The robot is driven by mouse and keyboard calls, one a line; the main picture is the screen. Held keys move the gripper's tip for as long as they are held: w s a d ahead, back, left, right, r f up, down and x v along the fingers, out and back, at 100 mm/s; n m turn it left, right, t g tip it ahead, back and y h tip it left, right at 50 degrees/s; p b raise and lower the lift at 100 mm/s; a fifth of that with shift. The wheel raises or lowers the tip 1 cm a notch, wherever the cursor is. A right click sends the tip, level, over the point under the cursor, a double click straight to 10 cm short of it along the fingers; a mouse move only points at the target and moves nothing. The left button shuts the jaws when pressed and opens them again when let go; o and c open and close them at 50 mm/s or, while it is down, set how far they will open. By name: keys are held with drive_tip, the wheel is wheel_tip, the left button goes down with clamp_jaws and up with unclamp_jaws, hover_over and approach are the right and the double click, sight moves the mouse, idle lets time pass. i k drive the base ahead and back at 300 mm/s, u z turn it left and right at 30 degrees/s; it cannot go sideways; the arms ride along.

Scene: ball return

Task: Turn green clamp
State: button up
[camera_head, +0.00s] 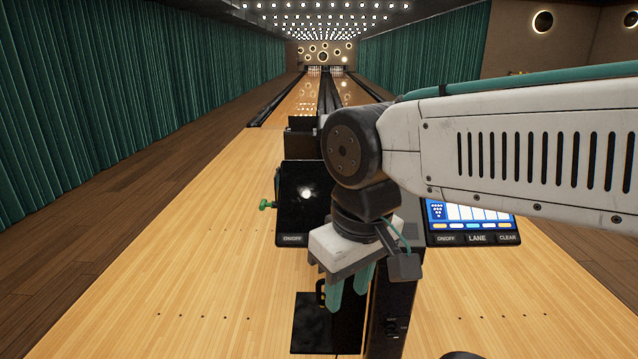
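The green clamp (266,205) is a small green knob on the left edge of the dark left-hand screen panel (305,196). It stands out to the left over the pale lane floor. My gripper (349,290) is to the right of the clamp and lower in the picture, pointing down in front of the console. Its two teal fingers show apart with a narrow gap, and nothing shows between them. The gripper is well clear of the clamp.
A lit screen (470,214) with ON/OFF, LANE and CLEAR buttons is on the right. My arm hides the console's middle. The wooden floor (190,250) left of the clamp is clear.

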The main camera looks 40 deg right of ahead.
sight(265, 203)
drive_tip(key=z, duration=0.15)
drive_tip(key=i, duration=0.25)
drive_tip(key=z, duration=0.05)
drive_tip(key=k, duration=0.6)
drive_tip(key=u, duration=0.6)
drive_tip(key=i, duration=1.3)
drive_tip(key=z, duration=0.5)
